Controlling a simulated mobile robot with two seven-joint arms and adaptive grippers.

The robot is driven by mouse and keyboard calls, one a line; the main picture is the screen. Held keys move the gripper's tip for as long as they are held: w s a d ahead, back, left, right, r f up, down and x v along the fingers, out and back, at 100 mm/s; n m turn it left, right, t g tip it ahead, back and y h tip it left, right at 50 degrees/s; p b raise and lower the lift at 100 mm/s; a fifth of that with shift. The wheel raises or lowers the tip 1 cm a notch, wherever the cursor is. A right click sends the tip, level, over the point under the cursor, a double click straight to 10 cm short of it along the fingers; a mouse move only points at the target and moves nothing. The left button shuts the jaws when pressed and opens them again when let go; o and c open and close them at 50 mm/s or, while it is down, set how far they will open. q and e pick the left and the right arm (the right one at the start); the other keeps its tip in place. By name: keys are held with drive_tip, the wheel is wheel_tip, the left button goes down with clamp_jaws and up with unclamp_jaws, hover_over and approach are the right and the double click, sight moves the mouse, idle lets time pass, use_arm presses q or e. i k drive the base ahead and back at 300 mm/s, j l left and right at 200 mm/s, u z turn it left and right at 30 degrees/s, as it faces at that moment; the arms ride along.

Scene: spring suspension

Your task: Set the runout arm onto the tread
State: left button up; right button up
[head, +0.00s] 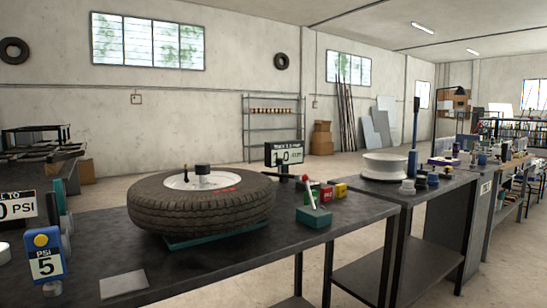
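A black tire (165,218) on a white rim (203,180) lies flat on a teal base on the dark workbench. Its tread faces outward around the side. A dark cylindrical hub piece (202,169) stands at the wheel's centre. To the right of the tire, apart from it, is a small green device (314,217) with a pale lever and a red knob on top. It appears to be the runout arm, and its lever is tilted up, clear of the tread. Neither of my grippers shows in the head view.
A small display (284,153) stands behind the tire. Red, green and yellow blocks (326,192) sit behind the green device. Another bench (440,190) at right holds a bare rim (384,166).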

sight(279, 161)
drive_tip(key=i+l+u, duration=0.1)
drive_tip(key=i+l, duration=0.35)
drive_tip(key=l, duration=0.2)
drive_tip(key=i+l+u, duration=0.25)
drive_tip(key=i+l, duration=0.2)
drive_tip(key=l, duration=0.25)
drive_tip(key=i+l, duration=0.2)
drive_tip(key=l, duration=0.2)
drive_tip(key=i+l+u, duration=0.15)
drive_tip(key=l, duration=0.2)
drive_tip(key=i, duration=0.05)
